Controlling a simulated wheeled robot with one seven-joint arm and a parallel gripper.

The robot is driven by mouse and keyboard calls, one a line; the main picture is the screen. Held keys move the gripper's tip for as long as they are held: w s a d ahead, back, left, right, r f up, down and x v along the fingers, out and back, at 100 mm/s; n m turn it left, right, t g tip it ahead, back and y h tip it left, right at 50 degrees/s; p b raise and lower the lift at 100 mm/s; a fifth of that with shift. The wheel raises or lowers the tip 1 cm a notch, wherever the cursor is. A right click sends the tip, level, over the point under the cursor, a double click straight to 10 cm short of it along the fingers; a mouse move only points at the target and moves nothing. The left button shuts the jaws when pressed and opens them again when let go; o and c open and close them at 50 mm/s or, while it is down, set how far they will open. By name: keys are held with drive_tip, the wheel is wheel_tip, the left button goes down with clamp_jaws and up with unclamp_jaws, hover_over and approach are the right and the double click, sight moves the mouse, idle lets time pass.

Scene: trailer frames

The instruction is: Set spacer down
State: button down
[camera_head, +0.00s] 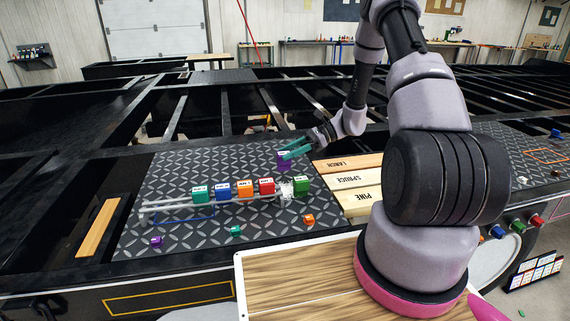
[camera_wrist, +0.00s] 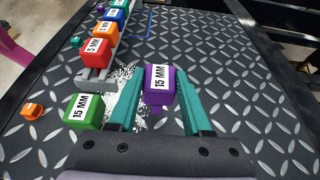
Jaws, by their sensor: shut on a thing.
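A purple spacer (camera_wrist: 159,85) labelled 15 MM sits between the teal fingers of my gripper (camera_wrist: 162,108) in the wrist view. In the head view my gripper (camera_head: 296,149) holds the purple spacer (camera_head: 284,161) at the back right of the tread plate, beyond the row of spacers. A green 15 MM spacer (camera_wrist: 84,111) stands on the plate left of my gripper in the wrist view; it also shows in the head view (camera_head: 301,186). Whether the purple spacer touches the plate I cannot tell.
A red spacer (camera_head: 266,187), an orange spacer (camera_head: 244,190), a blue spacer (camera_head: 222,190) and a teal spacer (camera_head: 200,195) stand in a row on a metal rail (camera_head: 165,207). Small coloured pieces lie in front. Wooden planks (camera_head: 345,181) lie to the right. The tread plate (camera_wrist: 220,60) right of my gripper is clear.

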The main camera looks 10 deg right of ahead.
sight(289, 161)
drive_tip(key=shift+f, duration=1.7)
drive_tip(key=shift+f, duration=0.15)
drive_tip(key=shift+c, duration=1.7)
unclamp_jaws()
